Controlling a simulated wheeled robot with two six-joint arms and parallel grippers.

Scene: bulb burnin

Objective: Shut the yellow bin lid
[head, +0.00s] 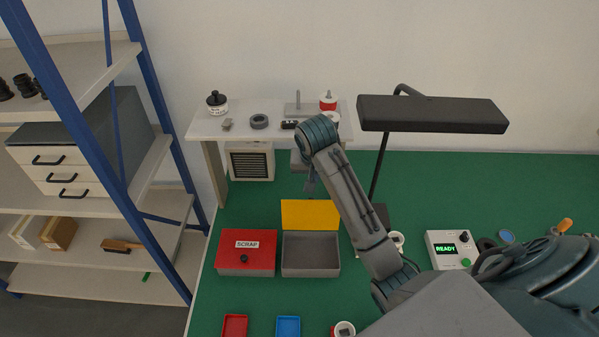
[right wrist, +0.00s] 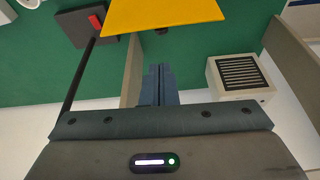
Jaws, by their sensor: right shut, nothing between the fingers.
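The yellow bin lid (head: 310,214) stands raised at the back edge of an open grey bin (head: 310,268), whose inside looks empty. In the right wrist view the yellow lid (right wrist: 160,14) shows at the top, beyond the fingertips. My right gripper (head: 311,187) is just behind and above the lid in the head view, fingers pointing down. In the right wrist view the right gripper (right wrist: 158,68) has its fingers together with nothing between them. A gap appears between fingertips and lid, but its depth is hard to judge. My left gripper is not in view.
A closed red SCRAP bin (head: 247,262) stands directly left of the open bin. A white shelf (head: 240,131) with small parts is behind, above a vented box (head: 251,162). A black lamp (head: 430,113) overhangs at right. Red (head: 234,327) and blue (head: 288,327) trays lie in front.

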